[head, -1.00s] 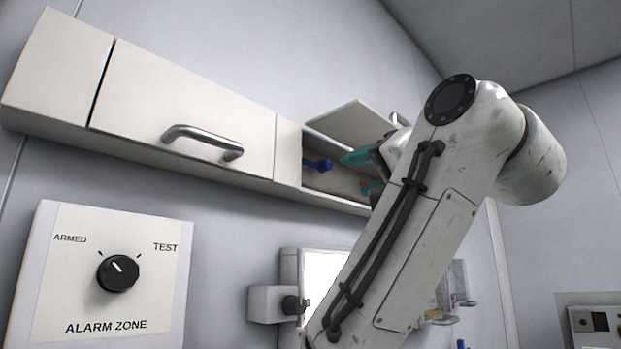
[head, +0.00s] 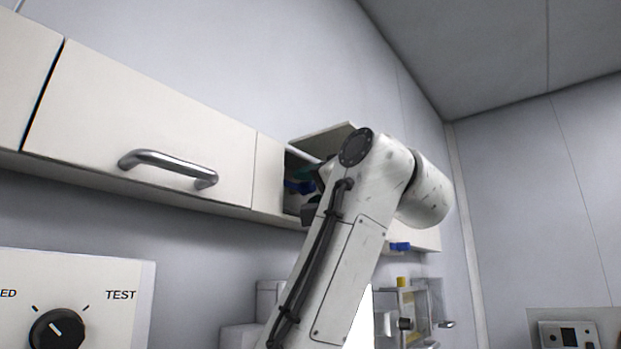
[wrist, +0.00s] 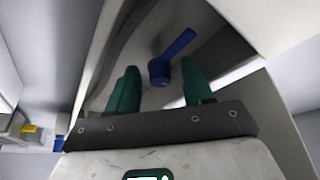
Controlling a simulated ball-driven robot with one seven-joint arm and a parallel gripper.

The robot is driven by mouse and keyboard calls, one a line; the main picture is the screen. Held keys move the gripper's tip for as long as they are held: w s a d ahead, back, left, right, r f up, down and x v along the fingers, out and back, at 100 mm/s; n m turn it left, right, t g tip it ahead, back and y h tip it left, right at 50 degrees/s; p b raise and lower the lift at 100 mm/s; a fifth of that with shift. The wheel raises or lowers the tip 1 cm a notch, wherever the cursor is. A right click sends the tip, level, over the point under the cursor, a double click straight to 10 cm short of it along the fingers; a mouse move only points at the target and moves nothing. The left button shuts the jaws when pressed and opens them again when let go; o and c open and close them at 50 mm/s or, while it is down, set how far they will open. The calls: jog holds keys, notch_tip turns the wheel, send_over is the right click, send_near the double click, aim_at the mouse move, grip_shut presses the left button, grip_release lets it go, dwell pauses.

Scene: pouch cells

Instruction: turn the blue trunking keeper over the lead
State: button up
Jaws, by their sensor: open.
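The blue keeper (wrist: 170,58) shows in the wrist view as a round hub with a lever slanting up to the right. It is inside the open wall compartment, and it also shows in the head view (head: 298,187) at the opening. My gripper (wrist: 157,85) has two green fingers, spread apart, with the keeper's hub seen between and slightly beyond their tips. I cannot tell whether a finger touches it. In the head view the gripper is mostly hidden behind my arm and in the compartment. I cannot make out the lead.
A raised flap (head: 322,139) stands above the compartment. A closed cabinet door with a metal handle (head: 168,168) is to the left. A second blue piece (head: 400,246) and a yellow item (head: 401,281) are right of my arm.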

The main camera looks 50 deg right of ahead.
jog(key=shift+w, duration=0.4)
grip_shut()
jog(key=shift+d, duration=0.1)
